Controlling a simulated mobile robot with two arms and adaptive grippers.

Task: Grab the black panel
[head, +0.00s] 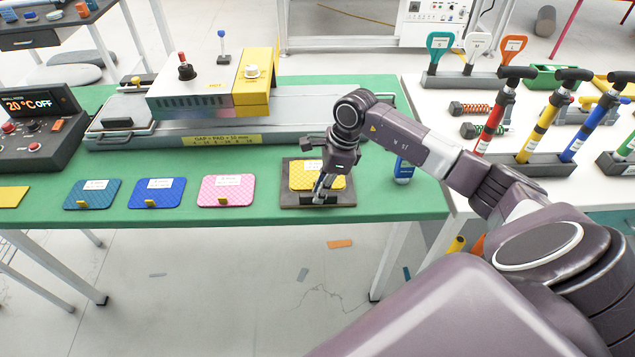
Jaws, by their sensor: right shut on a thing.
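A dark, blackish panel (289,198) lies on the green table top at the front right, with a yellow quilted pad (303,174) with a white label on it. My right gripper (320,196) is above the panel's front part, pointing down, and is shut at its black front part. The gripper hides part of the pad and the panel's middle. Whether the panel touches the table all along cannot be told. My left gripper is not in view.
Pink (226,190), blue (157,193) and teal (92,194) pads lie in a row to the left. A blue bottle (404,171) stands close to the right. A press machine (210,95) is behind. Hand pumps (497,115) stand on the white table.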

